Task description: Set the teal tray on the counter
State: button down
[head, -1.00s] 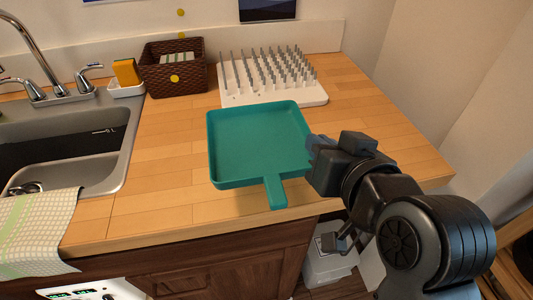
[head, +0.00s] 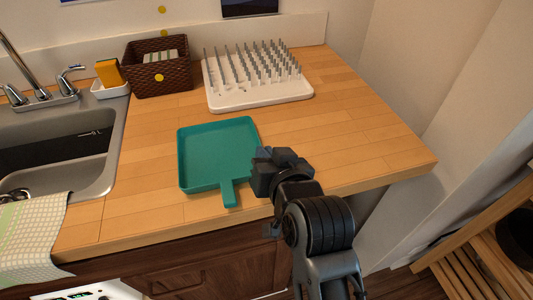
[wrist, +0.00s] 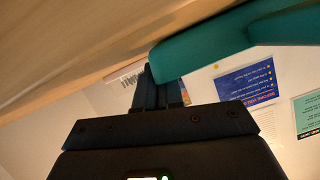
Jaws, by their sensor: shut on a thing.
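The teal tray (head: 216,152) is a square, low-rimmed pan with a short handle pointing towards the front edge of the counter. It looks level and empty, at or just above the wooden counter (head: 345,125); I cannot tell whether it touches fully. My gripper (head: 262,165) is shut on the tray's right rim. In the wrist view the fingers (wrist: 158,85) meet the teal rim (wrist: 200,50), with the counter surface (wrist: 70,40) close beside it. The grip itself is partly hidden.
A white peg rack (head: 255,88) and a brown wicker basket (head: 157,72) stand behind the tray. The sink (head: 60,150) is at the left, with a checked cloth (head: 35,225) over its front. The counter to the right is clear.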

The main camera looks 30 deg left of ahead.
jog(key=c, duration=1.7)
grip_release()
jog(key=shift+f, duration=0.1)
jog(key=o, duration=0.4)
jog(key=v, duration=1.2)
jog(key=shift+b, duration=0.35)
